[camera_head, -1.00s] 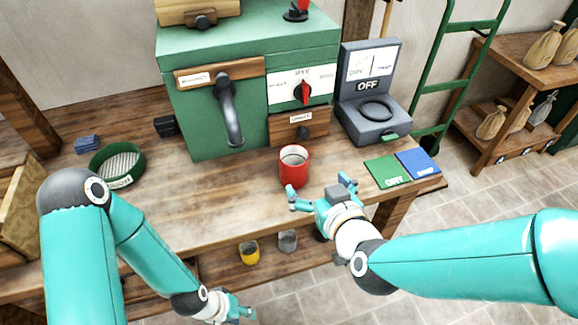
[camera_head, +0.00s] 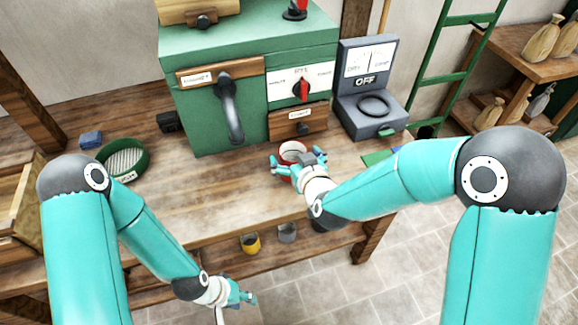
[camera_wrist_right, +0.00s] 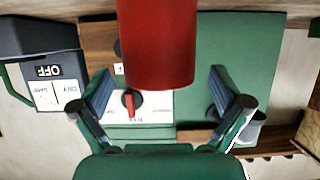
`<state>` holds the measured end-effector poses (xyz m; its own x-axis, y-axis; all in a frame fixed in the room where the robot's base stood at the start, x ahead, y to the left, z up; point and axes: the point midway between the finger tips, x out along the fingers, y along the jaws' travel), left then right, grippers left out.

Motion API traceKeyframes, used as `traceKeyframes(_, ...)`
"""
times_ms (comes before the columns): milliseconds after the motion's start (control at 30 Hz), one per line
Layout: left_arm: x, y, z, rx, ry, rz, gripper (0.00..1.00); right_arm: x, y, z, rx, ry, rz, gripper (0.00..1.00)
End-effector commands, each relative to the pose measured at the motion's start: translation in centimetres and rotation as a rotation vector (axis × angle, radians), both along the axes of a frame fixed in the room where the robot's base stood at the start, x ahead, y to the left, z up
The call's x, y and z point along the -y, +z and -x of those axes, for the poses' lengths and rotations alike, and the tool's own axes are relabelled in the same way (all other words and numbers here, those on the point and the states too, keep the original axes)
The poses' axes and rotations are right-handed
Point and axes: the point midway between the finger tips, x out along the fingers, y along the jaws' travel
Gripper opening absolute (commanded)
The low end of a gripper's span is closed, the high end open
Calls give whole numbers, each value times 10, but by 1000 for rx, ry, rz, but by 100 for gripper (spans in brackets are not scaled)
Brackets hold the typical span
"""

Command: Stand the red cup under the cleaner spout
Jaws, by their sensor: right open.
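The red cup (camera_head: 292,148) stands upright on the bench in front of the green machine (camera_head: 218,110). My right gripper (camera_head: 297,164) is open at the cup, a finger on each side; it hides the cup's lower part in the head view. In the right wrist view the cup (camera_wrist_right: 157,45) lies between the two spread fingers (camera_wrist_right: 162,88), with gaps visible on both sides. A wooden panel with a dark knob or spout (camera_head: 303,129) sits low on the machine, behind the cup; its label is too small to read. My left gripper (camera_head: 241,298) is low in front of the bench, away from the cup.
A grey device marked OFF (camera_head: 371,100) stands right of the machine. Green and blue pads (camera_head: 377,157) are partly hidden by my right arm. A green round sieve (camera_head: 122,156) is at left. Yellow (camera_head: 250,243) and grey (camera_head: 287,232) cups stand on the lower shelf.

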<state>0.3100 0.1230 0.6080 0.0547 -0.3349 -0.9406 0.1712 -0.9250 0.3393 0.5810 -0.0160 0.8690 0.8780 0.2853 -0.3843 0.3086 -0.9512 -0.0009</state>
Motion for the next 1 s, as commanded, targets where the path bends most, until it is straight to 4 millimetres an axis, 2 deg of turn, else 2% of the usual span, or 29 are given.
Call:
traceKeyframes(100,0,3,0,0,0,0,40,-4,-4,-11,0,0,0,100)
traceKeyframes(367,0,3,0,0,0,0,40,-5,-6,-14,1,1,-1,100)
traceKeyframes(467,0,3,0,0,0,0,40,-5,-6,-14,1,1,-1,87)
traceKeyframes(900,0,3,0,0,0,0,40,-5,-6,-14,1,1,0,13)
traceKeyframes(1000,0,3,0,0,0,0,40,-5,-5,-14,3,1,0,4)
